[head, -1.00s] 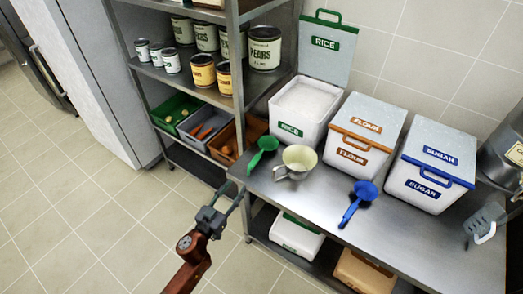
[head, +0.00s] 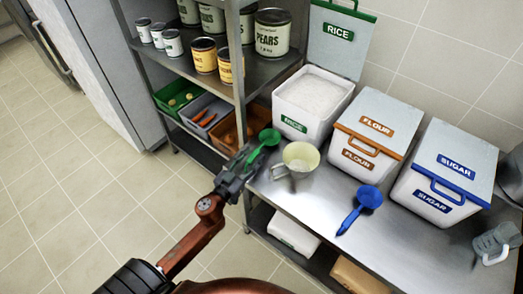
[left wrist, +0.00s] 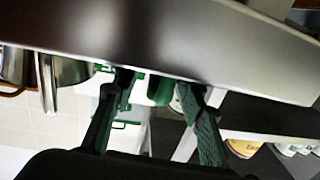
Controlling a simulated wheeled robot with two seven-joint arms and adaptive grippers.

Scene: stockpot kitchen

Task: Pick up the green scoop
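The green scoop (head: 268,138) lies at the left end of the steel counter, its bowl toward the back and its handle toward the front-left edge. My left gripper (head: 244,160) is at that edge, with its fingertips at the handle. In the left wrist view the two fingers (left wrist: 157,88) stand apart, and a green part of the scoop (left wrist: 160,88) shows between them. I cannot see clear finger contact with the handle, part of which is hidden by the gripper. My right gripper is not in view.
A blue scoop (head: 367,199) lies further right. The open rice bin (head: 306,126), flour bin (head: 352,153) and sugar bin (head: 429,193) line the back. A shelf rack (head: 238,80) with cans stands left.

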